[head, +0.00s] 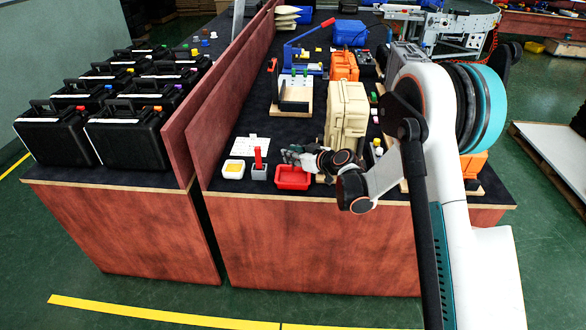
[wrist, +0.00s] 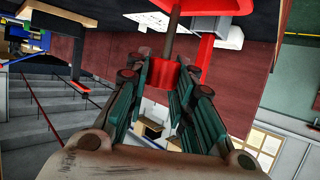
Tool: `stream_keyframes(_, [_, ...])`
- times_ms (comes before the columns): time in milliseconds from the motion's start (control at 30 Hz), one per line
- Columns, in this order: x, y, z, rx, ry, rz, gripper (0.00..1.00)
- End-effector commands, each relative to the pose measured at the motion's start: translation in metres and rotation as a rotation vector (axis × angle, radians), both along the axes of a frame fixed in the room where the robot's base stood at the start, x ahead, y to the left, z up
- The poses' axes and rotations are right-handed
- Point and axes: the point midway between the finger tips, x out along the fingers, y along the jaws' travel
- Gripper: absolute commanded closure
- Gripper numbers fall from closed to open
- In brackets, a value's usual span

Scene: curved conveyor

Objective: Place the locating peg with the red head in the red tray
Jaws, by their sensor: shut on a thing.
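My gripper (head: 291,155) is just above and behind the red tray (head: 292,186) near the table's front edge. In the wrist view, its teal-padded fingers (wrist: 165,88) are closed around a red piece (wrist: 165,74), which appears to be the red head of the locating peg. The peg is too hidden or small to make out in the head view. The tray looks empty where its inside shows.
A beige case (head: 346,110) stands behind my gripper. A wooden divider (head: 218,105) borders the table's left. Black cases fill the left table.

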Motion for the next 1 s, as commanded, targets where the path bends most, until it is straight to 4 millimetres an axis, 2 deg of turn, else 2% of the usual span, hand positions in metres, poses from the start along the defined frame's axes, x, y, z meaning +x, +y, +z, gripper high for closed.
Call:
stream_keyframes(133, [0.000, 0.000, -0.011, 0.000, 0.000, 0.000, 0.96])
stream_keyframes(367, [0.000, 0.000, -0.043, 0.000, 0.000, 0.000, 0.96])
stream_keyframes(767, [0.000, 0.000, -0.046, 0.000, 0.000, 0.000, 0.96])
stream_keyframes(800, [0.000, 0.000, -0.046, 0.000, 0.000, 0.000, 0.71])
stream_keyframes(867, [0.000, 0.000, -0.046, 0.000, 0.000, 0.000, 0.57])
stream_keyframes(1000, [0.000, 0.000, -0.046, 0.000, 0.000, 0.000, 0.57])
